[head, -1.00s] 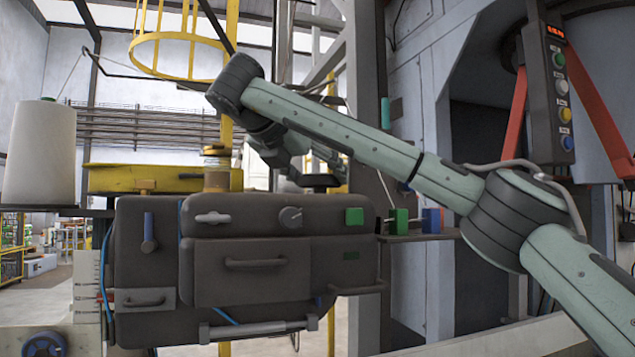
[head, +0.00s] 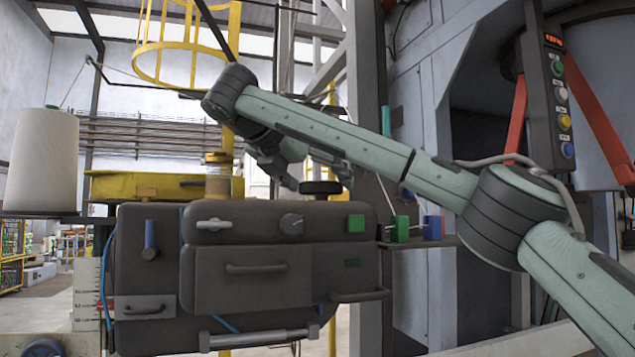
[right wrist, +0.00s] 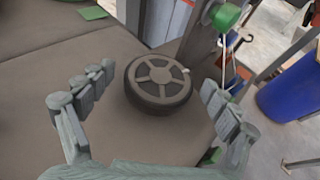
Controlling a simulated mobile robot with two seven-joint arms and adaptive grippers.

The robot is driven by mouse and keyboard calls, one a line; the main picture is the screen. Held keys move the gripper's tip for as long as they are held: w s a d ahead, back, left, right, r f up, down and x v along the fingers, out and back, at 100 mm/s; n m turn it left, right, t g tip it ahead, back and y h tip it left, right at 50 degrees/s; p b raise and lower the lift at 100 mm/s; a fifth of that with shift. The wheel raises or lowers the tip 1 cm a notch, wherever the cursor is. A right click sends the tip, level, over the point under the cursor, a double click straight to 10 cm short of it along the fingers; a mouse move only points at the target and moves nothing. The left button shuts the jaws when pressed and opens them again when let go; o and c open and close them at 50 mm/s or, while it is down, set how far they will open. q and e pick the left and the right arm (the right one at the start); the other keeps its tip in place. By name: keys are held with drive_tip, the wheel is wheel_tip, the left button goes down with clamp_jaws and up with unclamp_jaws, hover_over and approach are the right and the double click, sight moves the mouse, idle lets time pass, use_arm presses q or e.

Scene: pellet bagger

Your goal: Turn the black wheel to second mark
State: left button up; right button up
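The black wheel (head: 320,187) lies flat on top of the dark machine housing (head: 255,220), near its right end. In the right wrist view the wheel (right wrist: 158,83) shows a thick dark rim and grey spokes, with a small pale tab at its upper right edge. I cannot make out numbered marks around it. My right gripper (head: 316,174) is just above the wheel. In the right wrist view my right gripper (right wrist: 145,92) is open, its fingers apart on the left and right of the wheel, with gaps showing. My left gripper is in no view.
A green block (head: 400,229) and a blue block (head: 432,227) sit on a small shelf right of the housing. A brass-coloured cylinder (head: 218,175) stands on the housing's left. A button panel (head: 560,100) hangs at upper right. A blue drum (right wrist: 290,88) stands beyond.

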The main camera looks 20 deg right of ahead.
drive_tip(key=shift+a, duration=0.1)
drive_tip(key=v, duration=1.2)
